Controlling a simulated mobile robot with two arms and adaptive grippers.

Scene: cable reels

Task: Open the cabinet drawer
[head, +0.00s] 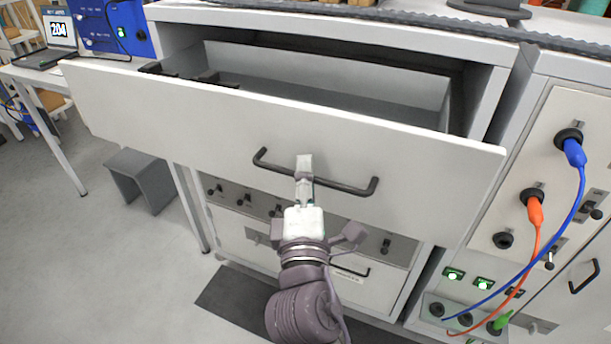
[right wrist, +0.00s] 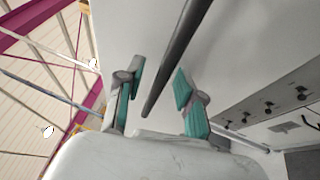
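The cabinet drawer (head: 230,130) has a white front and is pulled well out, with its grey inside showing. Its black bar handle (head: 345,187) runs across the front. My right gripper (head: 304,172) is at the handle, near its middle. In the right wrist view, the right gripper's teal-padded fingers (right wrist: 158,88) are apart. The handle (right wrist: 178,55) passes between them, with a visible gap on both sides. My left gripper is not in view.
A panel with blue and orange cables (head: 535,215) stands right of the drawer. A lower drawer front (head: 360,290) is shut. At the left are a desk (head: 60,75) and a grey stool (head: 140,180), with clear floor in front.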

